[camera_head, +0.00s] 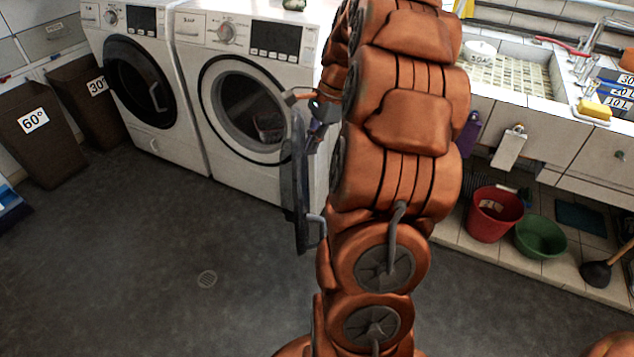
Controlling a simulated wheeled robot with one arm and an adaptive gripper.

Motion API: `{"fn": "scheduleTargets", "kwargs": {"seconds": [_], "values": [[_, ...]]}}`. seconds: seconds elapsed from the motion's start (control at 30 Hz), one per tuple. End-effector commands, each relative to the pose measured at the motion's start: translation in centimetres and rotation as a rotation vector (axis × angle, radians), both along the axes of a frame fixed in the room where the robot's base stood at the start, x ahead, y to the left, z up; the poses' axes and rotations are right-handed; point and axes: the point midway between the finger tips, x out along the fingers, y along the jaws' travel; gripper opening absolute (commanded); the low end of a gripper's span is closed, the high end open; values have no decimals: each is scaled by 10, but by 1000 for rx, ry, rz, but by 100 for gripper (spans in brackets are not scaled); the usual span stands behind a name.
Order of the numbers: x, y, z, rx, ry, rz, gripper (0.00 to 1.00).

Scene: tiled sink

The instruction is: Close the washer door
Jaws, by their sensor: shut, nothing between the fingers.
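The right washer (208,115) is white with a dark round opening, and its door (297,190) stands swung wide open. The door shows nearly edge-on, with a grey handle at its lower right. My gripper (320,112) is partly hidden behind my orange arm. It is shut and empty, near the upper part of the open door, on the side by the washer. I cannot tell whether it touches the door. Something small and indistinct lies inside the drum. The left washer (165,126) has its round dark door shut against its front.
Brown bins (45,150) marked 60° and 30° stand at the left. A red bucket (494,214), a green basin (541,237) and a plunger (597,274) stand under the tiled sink (570,135) at the right.

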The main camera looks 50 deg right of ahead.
Motion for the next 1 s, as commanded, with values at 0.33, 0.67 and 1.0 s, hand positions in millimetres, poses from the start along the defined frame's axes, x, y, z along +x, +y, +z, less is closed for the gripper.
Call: {"fn": "scheduleTargets", "kwargs": {"seconds": [0.33,0.67,1.0], "values": [[-17,-103,-49,65,19,-393,0],[-13,-102,-74,73,23,-422,0],[2,-85,-131,74,25,-420,0]]}}
